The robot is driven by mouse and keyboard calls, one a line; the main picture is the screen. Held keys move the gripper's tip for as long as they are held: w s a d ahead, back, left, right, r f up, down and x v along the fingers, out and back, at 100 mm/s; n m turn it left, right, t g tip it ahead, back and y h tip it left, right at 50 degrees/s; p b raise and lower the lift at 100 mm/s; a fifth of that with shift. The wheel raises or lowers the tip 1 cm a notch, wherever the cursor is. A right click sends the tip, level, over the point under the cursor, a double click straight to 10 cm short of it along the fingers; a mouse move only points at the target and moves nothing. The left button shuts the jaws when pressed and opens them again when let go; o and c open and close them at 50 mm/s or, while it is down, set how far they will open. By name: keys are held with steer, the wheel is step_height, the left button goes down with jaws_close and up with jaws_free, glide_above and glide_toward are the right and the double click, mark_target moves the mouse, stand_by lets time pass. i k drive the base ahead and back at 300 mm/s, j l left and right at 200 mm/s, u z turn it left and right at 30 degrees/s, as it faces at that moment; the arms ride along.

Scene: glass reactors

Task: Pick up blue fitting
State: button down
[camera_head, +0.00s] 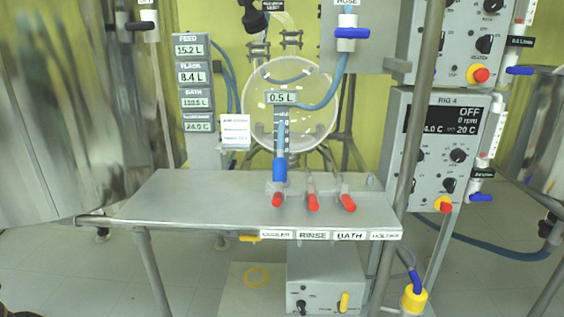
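A blue cylindrical fitting (279,170) stands upright at the table's back-right part, behind the leftmost red-tipped valve. A blue hose (330,92) passes near the 0.5 L display above it; whether the hose joins the fitting is hard to tell. Another small blue piece (415,282) sits on a cable just above a yellow plug at the lower right. My gripper is not in view.
The grey table (190,200) is bare on its left and middle. Several red-tipped valves (313,203) stand along its right front, above labels including RINSE and BATH. A metal post (408,150) rises at the right, before the RIG 4 control box (437,180).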

mark_target(280, 164)
steer(key=i+j+z, duration=0.2)
steer(key=j+z, duration=0.15)
steer(key=i+j+z, duration=0.1)
steer(key=j+z, duration=0.3)
steer(key=j, duration=0.2)
steer(key=j+z, duration=0.35)
steer(key=j, duration=0.15)
